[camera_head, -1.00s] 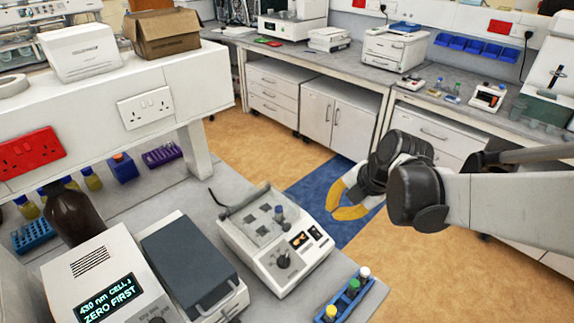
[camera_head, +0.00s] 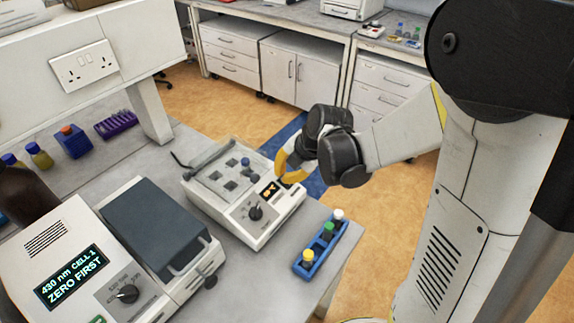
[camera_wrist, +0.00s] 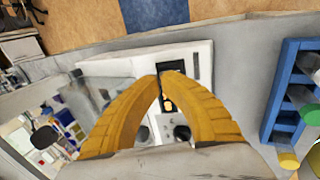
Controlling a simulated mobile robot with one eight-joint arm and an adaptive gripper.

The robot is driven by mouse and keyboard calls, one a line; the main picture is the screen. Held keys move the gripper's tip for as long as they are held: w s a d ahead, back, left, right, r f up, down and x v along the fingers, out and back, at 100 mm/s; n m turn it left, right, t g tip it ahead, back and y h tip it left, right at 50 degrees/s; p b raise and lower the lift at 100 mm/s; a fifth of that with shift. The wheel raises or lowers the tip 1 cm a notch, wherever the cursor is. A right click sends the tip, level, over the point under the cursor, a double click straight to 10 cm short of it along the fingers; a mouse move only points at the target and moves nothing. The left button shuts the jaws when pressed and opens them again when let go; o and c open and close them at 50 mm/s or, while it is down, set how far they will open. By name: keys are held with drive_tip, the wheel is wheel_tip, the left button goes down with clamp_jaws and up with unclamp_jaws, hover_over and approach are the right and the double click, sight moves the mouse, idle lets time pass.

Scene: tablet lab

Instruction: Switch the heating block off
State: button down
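The heating block (camera_head: 243,221) is a white box on the bench. Its top holds grey wells, with a blue-capped vial (camera_head: 246,162) in one. Its front panel has a lit orange display (camera_head: 268,191) and a dark knob (camera_head: 255,213). My gripper (camera_head: 281,174) has yellow fingers and is just above the right end of that panel, partly covering it. In the wrist view, the fingertips (camera_wrist: 162,74) are together, with nothing between them, over the block's white casing (camera_wrist: 203,95). The lit display shows partly behind them. I cannot tell whether they touch the panel. The switch is not clearly seen.
A blue rack (camera_head: 322,247) with several capped vials stands right of the block, near the bench edge. A photometer (camera_head: 75,245) showing "ZERO FIRST" stands at left. A white shelf unit with a socket (camera_head: 85,65) stands behind. Floor is open beyond the bench.

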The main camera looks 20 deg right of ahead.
drive_tip(key=shift+w+a+f, duration=0.15)
drive_tip(key=shift+w+f, duration=0.1)
drive_tip(key=shift+f, duration=0.3)
drive_tip(key=shift+w+a+f+b, duration=0.2)
drive_tip(key=shift+f+b, duration=0.35)
drive_tip(key=shift+b, duration=0.15)
drive_tip(key=shift+r, duration=0.2)
drive_tip(key=shift+s+d, duration=0.15)
drive_tip(key=shift+s+d+r+p, duration=0.1)
drive_tip(key=shift+s+d+p, duration=0.25)
drive_tip(key=shift+s, duration=0.15)
